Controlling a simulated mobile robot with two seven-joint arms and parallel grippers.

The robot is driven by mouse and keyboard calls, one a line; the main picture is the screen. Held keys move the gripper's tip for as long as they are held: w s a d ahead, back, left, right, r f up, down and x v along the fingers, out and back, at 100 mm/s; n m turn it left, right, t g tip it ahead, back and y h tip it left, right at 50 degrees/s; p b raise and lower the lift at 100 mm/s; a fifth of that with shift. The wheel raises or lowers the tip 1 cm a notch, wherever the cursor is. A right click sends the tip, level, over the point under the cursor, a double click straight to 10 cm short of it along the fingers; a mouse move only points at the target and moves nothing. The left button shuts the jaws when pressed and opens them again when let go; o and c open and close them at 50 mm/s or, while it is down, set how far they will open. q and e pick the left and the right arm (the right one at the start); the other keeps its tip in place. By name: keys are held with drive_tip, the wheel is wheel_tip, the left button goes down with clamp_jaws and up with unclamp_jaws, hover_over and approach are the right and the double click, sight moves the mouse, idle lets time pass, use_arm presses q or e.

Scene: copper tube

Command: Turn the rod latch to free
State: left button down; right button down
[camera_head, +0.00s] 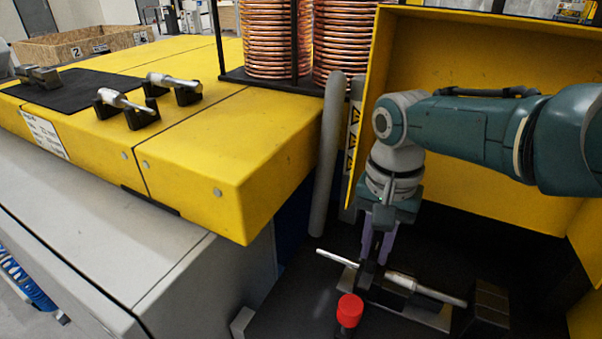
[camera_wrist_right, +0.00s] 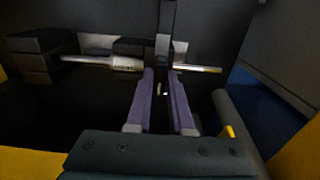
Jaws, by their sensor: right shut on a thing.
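The rod latch is a black upright bar in the right wrist view (camera_wrist_right: 166,30), standing across a silver rod (camera_wrist_right: 196,69). In the head view the rod (camera_head: 338,258) lies in black blocks on the dark machine bed, with a thicker grey section (camera_head: 400,280) at its middle. My right gripper (camera_head: 376,257) reaches down from above. Its purple fingers (camera_wrist_right: 164,85) are shut on the latch, one on each side of it. The gripped part is partly hidden by the fingers in the head view. My left gripper is not in view.
A red knob (camera_head: 349,311) stands just in front of the rod. Yellow panels (camera_head: 470,70) wall the bed behind and right. A yellow bench (camera_head: 210,150) at left carries rod pieces on black holders (camera_head: 140,116). Copper coils (camera_head: 277,40) stand behind.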

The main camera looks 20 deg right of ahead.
sight(375, 251)
idle(0.5)
drive_tip(key=c, duration=0.8)
unclamp_jaws()
wheel_tip(375, 251, up, 10)
drive_tip(key=p, duration=0.5)
